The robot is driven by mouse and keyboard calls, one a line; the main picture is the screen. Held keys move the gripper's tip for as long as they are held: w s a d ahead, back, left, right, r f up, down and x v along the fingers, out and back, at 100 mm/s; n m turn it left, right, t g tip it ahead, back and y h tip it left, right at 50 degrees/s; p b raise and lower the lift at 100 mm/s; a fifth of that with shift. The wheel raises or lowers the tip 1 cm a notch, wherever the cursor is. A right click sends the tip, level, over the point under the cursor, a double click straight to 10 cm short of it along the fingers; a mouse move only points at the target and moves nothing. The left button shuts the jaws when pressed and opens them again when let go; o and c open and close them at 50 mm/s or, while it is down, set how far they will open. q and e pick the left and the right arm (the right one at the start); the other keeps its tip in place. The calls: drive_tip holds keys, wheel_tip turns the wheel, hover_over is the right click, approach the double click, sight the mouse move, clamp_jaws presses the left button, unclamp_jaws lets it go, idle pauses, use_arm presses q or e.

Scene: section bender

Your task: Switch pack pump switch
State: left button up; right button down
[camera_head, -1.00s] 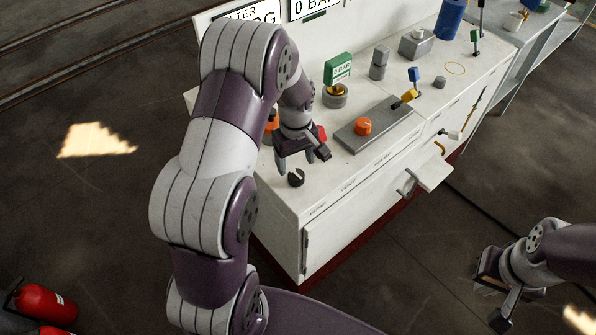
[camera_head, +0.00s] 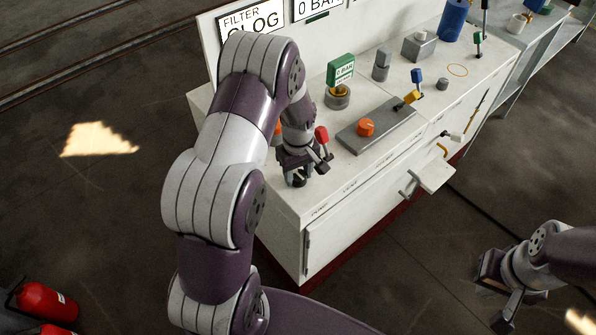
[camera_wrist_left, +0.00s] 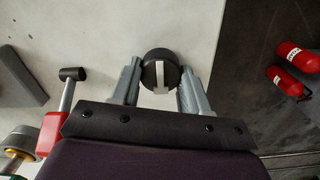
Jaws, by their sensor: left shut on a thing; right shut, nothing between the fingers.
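A round black rotary switch with a light grey bar across its face (camera_wrist_left: 159,68) sits on the light top of the console near its front left corner. In the left wrist view the bar runs up and down the picture. My left gripper (camera_head: 302,173) is at this switch, with one finger on each side, shut on it. In the head view my gripper hides most of the switch, and any label beside it cannot be read. My right gripper (camera_head: 498,290) is shut and empty, low at the right, away from the console.
A red-tipped lever (camera_head: 321,136) stands close to my left gripper. Red fire extinguishers (camera_head: 45,302) stand on the floor at the lower left.

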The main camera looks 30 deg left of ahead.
use_arm(q)
drive_tip(key=shift+m, duration=0.3)
drive_tip(key=shift+r+m+p, duration=0.1)
drive_tip(key=shift+m+p, duration=0.6)
drive_tip(key=shift+m, duration=0.3)
drive_tip(key=m+p, duration=0.1)
drive_tip(key=m, duration=0.1)
drive_tip(key=shift+m, duration=0.4)
drive_tip(key=m+p, duration=0.1)
drive_tip(key=m, duration=0.2)
drive_tip(key=shift+w+d+m+p, duration=0.1)
drive_tip(key=shift+m+p, duration=0.25)
drive_tip(key=shift+m, duration=1.35)
drive_tip(key=o, duration=1.1)
drive_tip(key=shift+c, duration=0.2)
